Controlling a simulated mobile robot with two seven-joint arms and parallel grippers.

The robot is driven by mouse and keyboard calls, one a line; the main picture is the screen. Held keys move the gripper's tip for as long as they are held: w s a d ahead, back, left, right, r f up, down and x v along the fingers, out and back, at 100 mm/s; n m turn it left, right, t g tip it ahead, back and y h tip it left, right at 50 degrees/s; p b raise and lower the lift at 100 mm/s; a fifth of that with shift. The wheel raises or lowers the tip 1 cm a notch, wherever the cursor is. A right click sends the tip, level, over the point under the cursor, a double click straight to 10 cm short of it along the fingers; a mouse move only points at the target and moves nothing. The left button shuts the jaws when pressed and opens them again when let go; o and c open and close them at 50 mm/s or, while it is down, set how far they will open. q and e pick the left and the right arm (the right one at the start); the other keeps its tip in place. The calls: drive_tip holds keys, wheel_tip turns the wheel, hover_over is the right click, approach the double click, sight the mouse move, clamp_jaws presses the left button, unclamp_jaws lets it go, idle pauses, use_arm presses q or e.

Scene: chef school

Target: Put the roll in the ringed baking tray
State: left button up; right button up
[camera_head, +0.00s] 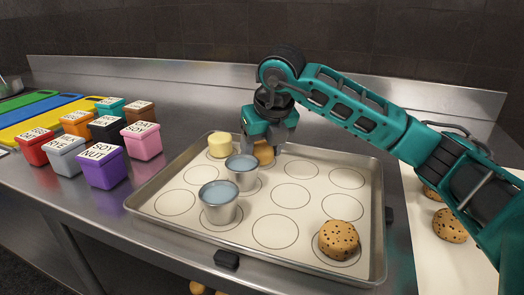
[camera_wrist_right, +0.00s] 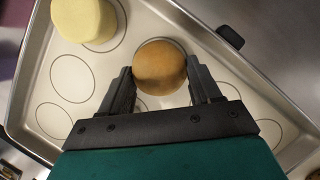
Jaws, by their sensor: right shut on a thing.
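The baking tray (camera_head: 170,220) is a metal tray with a pale mat printed with rings. A brown roll (camera_head: 264,153) is at its back, between the fingers of my right gripper (camera_head: 268,146). In the right wrist view, the round roll (camera_wrist_right: 159,67) sits between the two black fingertips of my right gripper (camera_wrist_right: 162,85), over the tray (camera_wrist_right: 190,28). The gripper is shut on it. The fingers partly hide the roll in the head view. I cannot tell whether the roll touches the mat. My left gripper is not in view.
On the tray stand a yellow piece (camera_head: 220,145), two metal cups (camera_head: 242,170) and a chocolate-chip cookie (camera_head: 339,239). Several labelled boxes (camera_head: 101,168) stand left, with coloured boards (camera_head: 40,112) beyond. More cookies (camera_head: 450,226) lie on a white surface at right. Several rings are empty.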

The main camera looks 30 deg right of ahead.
drive_tip(key=shift+f, duration=0.2)
drive_tip(key=o, duration=1)
drive_tip(key=shift+o, duration=0.2)
drive_tip(key=shift+s+r, duration=0.1)
drive_tip(key=shift+r, duration=0.45)
drive_tip(key=p+v, duration=0.2)
drive_tip(key=v, duration=0.9)
drive_tip(key=shift+s, duration=0.2)
drive_tip(key=shift+a, duration=0.1)
